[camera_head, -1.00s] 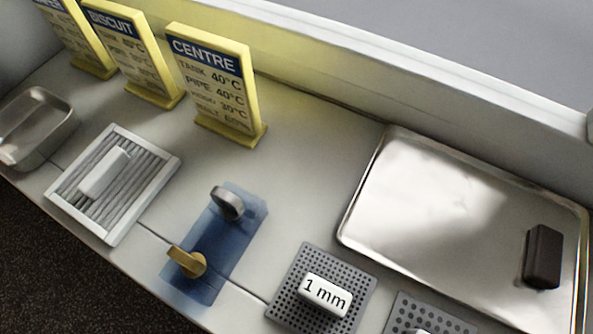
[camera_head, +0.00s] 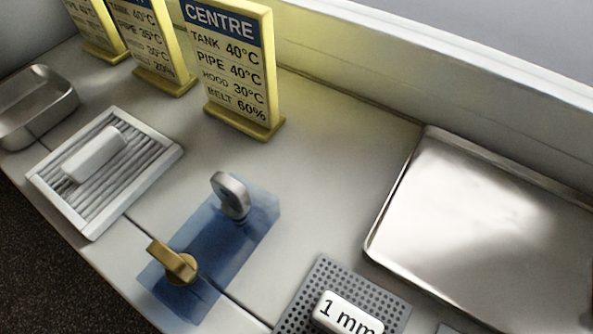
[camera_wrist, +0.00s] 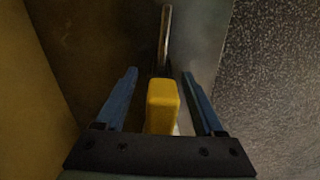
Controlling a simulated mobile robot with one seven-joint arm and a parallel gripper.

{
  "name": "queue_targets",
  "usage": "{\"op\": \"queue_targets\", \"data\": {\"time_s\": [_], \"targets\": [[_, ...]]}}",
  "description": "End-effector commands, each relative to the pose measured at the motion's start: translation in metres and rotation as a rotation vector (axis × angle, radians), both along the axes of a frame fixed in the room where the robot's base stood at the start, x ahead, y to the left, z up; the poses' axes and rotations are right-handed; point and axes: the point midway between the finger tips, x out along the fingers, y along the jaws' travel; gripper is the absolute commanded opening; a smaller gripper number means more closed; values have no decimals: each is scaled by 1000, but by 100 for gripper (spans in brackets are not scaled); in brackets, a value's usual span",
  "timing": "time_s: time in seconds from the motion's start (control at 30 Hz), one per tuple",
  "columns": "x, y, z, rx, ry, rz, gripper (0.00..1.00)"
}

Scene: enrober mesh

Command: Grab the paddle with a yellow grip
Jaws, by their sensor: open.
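In the wrist view, a yellow block-shaped grip (camera_wrist: 162,104) with a thin metallic rod (camera_wrist: 165,35) running up from it lies between the fingers of my gripper (camera_wrist: 160,82). The two blue fingers are open, one on each side of the grip, with a visible gap to each. The head view shows neither my gripper nor the yellow grip.
The head view shows a counter with a blue mat (camera_head: 215,250) bearing a brass-coloured knob (camera_head: 176,262) and a grey one (camera_head: 231,195). Around it are a ribbed tray (camera_head: 52,190), a perforated plate (camera_head: 313,285), a metal tray (camera_head: 480,220), a metal pan (camera_head: 60,95) and a CENTRE sign (camera_head: 232,65).

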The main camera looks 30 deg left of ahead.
Motion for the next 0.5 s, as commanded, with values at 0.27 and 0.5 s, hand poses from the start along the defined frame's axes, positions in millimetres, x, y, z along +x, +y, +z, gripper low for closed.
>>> {"op": "queue_targets", "data": {"time_s": [0.27,0.5], "targets": [[0,0,1,1,-1,0,50],[0,0,1,0,-1,0,7]]}}
